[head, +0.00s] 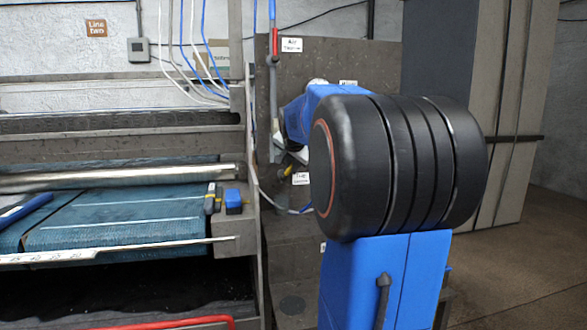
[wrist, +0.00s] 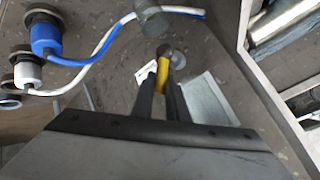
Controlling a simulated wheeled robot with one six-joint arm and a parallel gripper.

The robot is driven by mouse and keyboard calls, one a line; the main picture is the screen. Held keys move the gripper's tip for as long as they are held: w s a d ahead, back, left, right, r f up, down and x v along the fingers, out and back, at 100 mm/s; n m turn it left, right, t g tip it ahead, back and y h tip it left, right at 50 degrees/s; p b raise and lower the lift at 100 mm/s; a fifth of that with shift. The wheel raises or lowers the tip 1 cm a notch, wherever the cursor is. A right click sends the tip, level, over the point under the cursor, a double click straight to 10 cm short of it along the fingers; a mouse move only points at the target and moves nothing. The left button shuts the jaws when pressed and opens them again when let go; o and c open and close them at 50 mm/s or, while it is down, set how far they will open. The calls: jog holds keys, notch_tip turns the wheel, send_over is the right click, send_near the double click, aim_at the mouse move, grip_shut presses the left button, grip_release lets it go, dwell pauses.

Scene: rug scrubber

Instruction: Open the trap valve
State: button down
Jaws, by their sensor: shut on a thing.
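The trap valve's yellow lever (wrist: 162,72) is between my gripper's fingers in the wrist view, with a round grey fitting just beyond it. My gripper (wrist: 160,84) is shut on this lever. In the head view the yellow lever (head: 287,171) shows small on the dark panel, beside a white label (head: 300,178) that seems to read "Trap". My arm hides much of the panel there, and my fingertips are hard to make out in that view. The valve body is mostly hidden.
A vertical pipe with a red handle (head: 275,42) stands above, by an upper label (head: 292,45). Blue (wrist: 46,38) and white (wrist: 28,72) plugs with cables lie left of my fingers. The machine with blue rug (head: 120,220) and roller is left. Open floor (head: 530,270) is right.

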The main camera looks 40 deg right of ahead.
dwell(0.4)
jog(key=c, duration=1.7)
grip_release()
jog(key=shift+c, duration=0.2)
jog(key=shift+s+d, duration=0.1)
